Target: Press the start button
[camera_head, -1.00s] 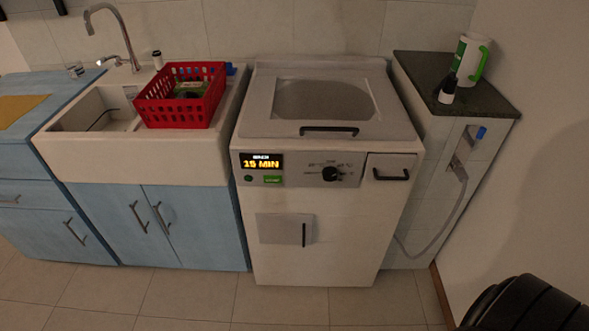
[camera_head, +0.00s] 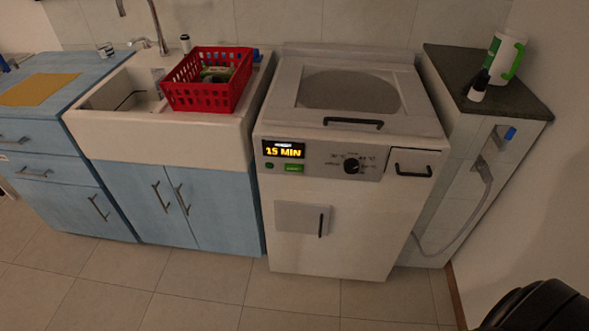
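The white washing machine (camera_head: 340,225) stands in the middle of the head view with its top lid shut. Its front panel carries a lit display (camera_head: 284,150) reading "15 MIN". Just under the display is a green rectangular start button (camera_head: 294,169), with a small dark green round button (camera_head: 269,166) to its left. A black dial (camera_head: 352,166) sits to the right. Neither gripper is in view. Only a black rounded part, likely of my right arm, shows at the bottom right corner.
A red basket (camera_head: 208,96) rests on the white sink (camera_head: 150,140) to the left, above blue cabinets. The floor in front of the machine (camera_head: 215,285) is clear.

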